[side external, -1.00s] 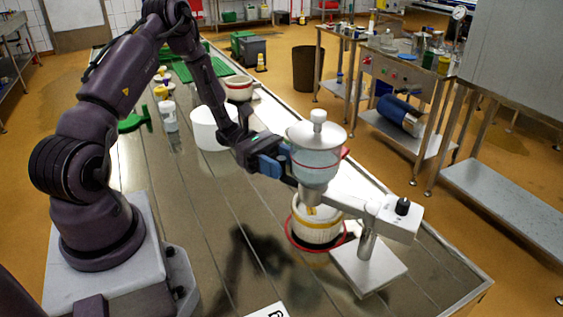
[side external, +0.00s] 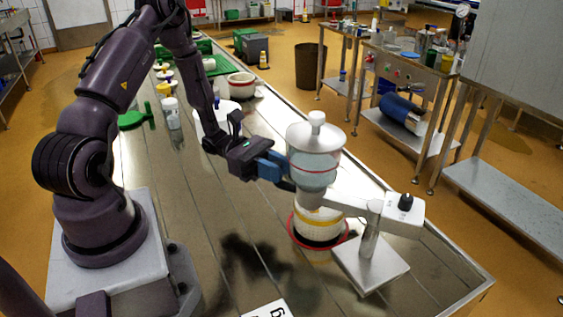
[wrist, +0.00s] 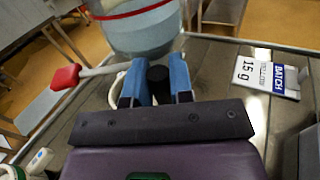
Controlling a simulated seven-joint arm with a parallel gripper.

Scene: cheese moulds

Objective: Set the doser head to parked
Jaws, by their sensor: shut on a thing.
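The doser head (side external: 314,168) is a clear hopper with a white lid and a red line. It hangs on a pale swing arm (side external: 350,204) from a post (side external: 370,232) on a metal base plate. In the side view it stands over a white mould with a yellow band (side external: 318,222), which sits in a red ring. My gripper (side external: 284,172) is at the hopper's left side. In the wrist view its blue fingers (wrist: 157,80) are shut on a black handle (wrist: 158,84) in front of the hopper (wrist: 140,25). A red-tipped lever (wrist: 65,77) sticks out left there.
A batch card reading 15 g (wrist: 266,74) lies on the steel table. A white tub (side external: 215,118), bottles (side external: 171,113) and a red-rimmed mould (side external: 241,86) stand farther back, left of the swing arm. The table's right edge is close behind the base plate.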

